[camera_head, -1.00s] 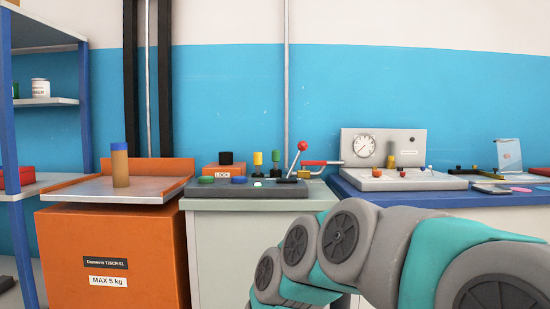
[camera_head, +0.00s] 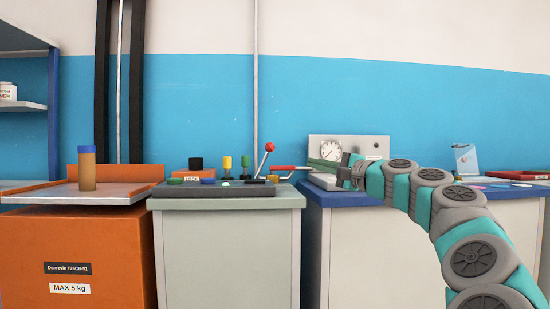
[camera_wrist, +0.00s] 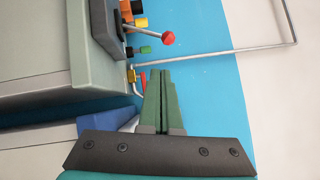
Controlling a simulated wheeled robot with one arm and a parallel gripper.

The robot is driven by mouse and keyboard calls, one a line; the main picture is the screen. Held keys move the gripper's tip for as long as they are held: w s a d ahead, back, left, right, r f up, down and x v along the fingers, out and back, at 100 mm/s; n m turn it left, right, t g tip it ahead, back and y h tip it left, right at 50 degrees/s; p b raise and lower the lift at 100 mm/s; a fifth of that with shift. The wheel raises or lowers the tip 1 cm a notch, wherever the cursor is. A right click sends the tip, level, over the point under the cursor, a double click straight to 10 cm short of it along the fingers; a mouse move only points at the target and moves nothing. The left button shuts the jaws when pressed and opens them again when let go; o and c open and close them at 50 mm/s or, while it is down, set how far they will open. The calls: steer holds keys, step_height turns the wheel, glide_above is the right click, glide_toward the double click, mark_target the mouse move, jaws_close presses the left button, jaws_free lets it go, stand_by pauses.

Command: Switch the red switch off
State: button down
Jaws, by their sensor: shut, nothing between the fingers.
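My gripper (camera_head: 345,165) is in front of the gauge panel (camera_head: 318,146) at the right table. Its green fingers are shut and empty in the wrist view (camera_wrist: 161,82). A lever with a red ball (camera_head: 270,147) stands tilted on the control box of the middle cabinet; the ball also shows in the wrist view (camera_wrist: 168,38). A red handle (camera_head: 286,168) sits on the pipe between the cabinets. I cannot tell which red part is the switch. My gripper and arm hide much of the panel's lower front, where its small knobs sit.
A red tray (camera_head: 513,175) lies at far right.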

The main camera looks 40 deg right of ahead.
mark_target(263, 161)
steer(key=shift+s+d+r+m+h, duration=0.1)
steer(key=shift+s+d+m+h, duration=0.15)
steer(key=shift+d, duration=0.35)
steer(key=shift+s+d+r+m+h, duration=0.15)
steer(key=shift+s+d+h, duration=0.1)
steer(key=shift+d, duration=0.35)
steer(key=shift+f, duration=0.15)
steer(key=w+a+r, duration=0.1)
steer(key=w, duration=0.5)
steer(key=w+a+r, duration=0.1)
steer(key=w+a, duration=0.1)
steer(key=w, duration=0.4)
steer(key=shift+w+a+r, duration=0.25)
steer(key=shift+r, duration=0.15)
